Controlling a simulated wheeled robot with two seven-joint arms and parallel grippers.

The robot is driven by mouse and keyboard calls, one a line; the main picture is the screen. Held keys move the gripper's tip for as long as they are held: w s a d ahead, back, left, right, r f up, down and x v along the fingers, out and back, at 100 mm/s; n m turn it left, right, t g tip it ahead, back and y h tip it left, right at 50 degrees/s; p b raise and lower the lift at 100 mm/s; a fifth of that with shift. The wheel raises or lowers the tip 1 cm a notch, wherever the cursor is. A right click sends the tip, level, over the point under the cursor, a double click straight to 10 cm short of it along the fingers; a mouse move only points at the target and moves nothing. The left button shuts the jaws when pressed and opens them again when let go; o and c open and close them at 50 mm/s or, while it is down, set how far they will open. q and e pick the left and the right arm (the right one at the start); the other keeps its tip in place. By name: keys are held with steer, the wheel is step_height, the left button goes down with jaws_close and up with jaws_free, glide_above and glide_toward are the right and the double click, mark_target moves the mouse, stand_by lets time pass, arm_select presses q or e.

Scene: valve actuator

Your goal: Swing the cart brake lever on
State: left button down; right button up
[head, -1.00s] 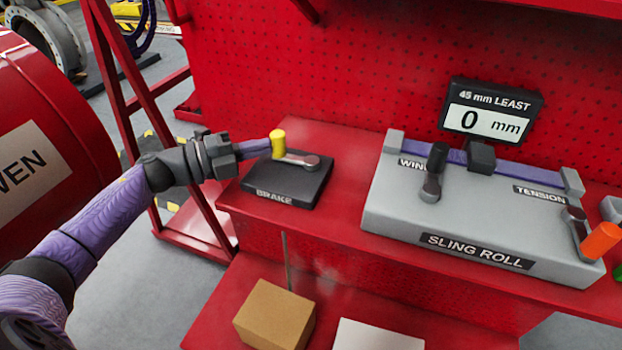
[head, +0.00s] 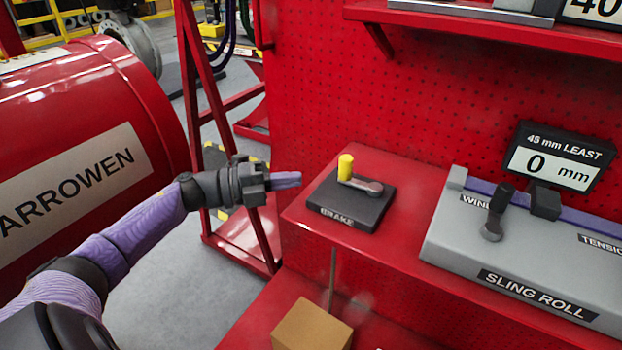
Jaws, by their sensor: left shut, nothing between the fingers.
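The brake lever (head: 362,184) is a short grey arm with an upright yellow knob (head: 345,167) at its left end. It sits on a black base marked BRAKE (head: 350,214), on the red cart top. The lever's pivot is at its right end, so the arm points left. My left gripper (head: 298,179) is shut and empty. It is left of the black base, with its purple fingers pointing right toward the knob and a visible gap between them. My right gripper is out of view.
A grey SLING ROLL box (head: 540,293) with a black-knobbed WIND lever (head: 497,208) stands to the right. A display (head: 556,163) above it reads 0 mm. A red pegboard (head: 420,120) rises behind. A cardboard box (head: 311,328) lies below. A red drum (head: 90,130) stands left.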

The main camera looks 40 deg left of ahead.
arm_select(q)
steer(key=v, duration=0.6)
steer(key=shift+w+a, duration=0.3)
steer(key=shift+a, duration=0.15)
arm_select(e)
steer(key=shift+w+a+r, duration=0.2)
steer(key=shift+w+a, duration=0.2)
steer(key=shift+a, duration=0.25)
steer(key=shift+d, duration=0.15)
